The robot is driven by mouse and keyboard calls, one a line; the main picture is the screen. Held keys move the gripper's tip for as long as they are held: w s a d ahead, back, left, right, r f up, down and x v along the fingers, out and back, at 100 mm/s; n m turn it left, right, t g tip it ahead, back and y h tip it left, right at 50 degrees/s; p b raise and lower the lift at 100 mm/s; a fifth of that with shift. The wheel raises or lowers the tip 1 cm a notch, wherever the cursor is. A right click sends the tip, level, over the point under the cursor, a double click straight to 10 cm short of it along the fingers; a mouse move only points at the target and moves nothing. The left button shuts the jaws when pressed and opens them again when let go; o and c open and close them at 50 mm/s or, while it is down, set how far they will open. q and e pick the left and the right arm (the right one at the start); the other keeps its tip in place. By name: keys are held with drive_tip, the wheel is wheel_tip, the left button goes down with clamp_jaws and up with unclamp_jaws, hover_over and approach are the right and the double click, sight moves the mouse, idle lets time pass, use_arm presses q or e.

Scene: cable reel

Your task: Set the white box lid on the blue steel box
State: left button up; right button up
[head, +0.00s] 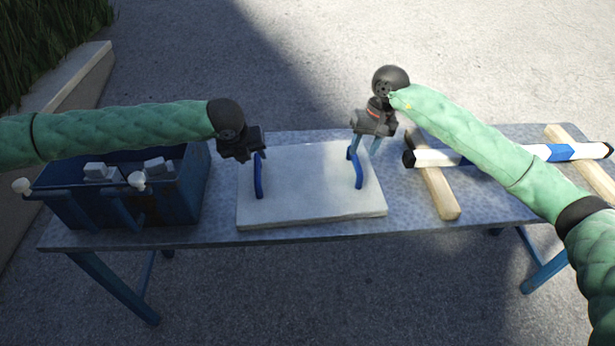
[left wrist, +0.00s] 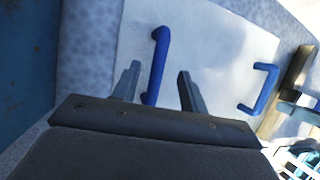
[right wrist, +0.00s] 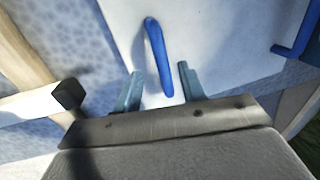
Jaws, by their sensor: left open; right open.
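The white box lid (head: 310,203) lies flat on the middle of the table, with a blue handle at each end. My left gripper (head: 255,160) is open at the left handle (head: 258,177). In the left wrist view that handle (left wrist: 157,62) stands between the open fingers (left wrist: 157,85). My right gripper (head: 365,145) is open at the right handle (head: 357,168). In the right wrist view this handle (right wrist: 158,58) runs between the open fingers (right wrist: 160,88). The blue steel box (head: 185,205) stands open-topped at the table's left end, partly hidden by my left arm.
Pale blocks (head: 155,166) sit inside the box, and white knobs (head: 137,180) stick up at its front. A white, blue and black bar (head: 550,152) rests across wooden beams (head: 440,190) on the right. A narrow strip of table (head: 222,195) is clear between box and lid.

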sight(256, 162)
use_arm(q)
drive_tip(key=shift+x, duration=3.35)
use_arm(e)
drive_tip(key=shift+s+a+f, duration=0.1)
drive_tip(key=shift+a+f, duration=0.15)
drive_tip(key=shift+f, duration=0.85)
drive_tip(key=shift+a+f, duration=0.2)
drive_tip(key=shift+f, duration=0.9)
drive_tip(key=shift+s+a+f, duration=0.1)
drive_tip(key=shift+a+f, duration=0.15)
drive_tip(key=shift+f, duration=0.85)
use_arm(q)
clamp_jaws()
use_arm(e)
clamp_jaws()
use_arm(q)
drive_tip(key=shift+a, duration=0.1)
use_arm(e)
drive_tip(key=shift+w+r, duration=0.1)
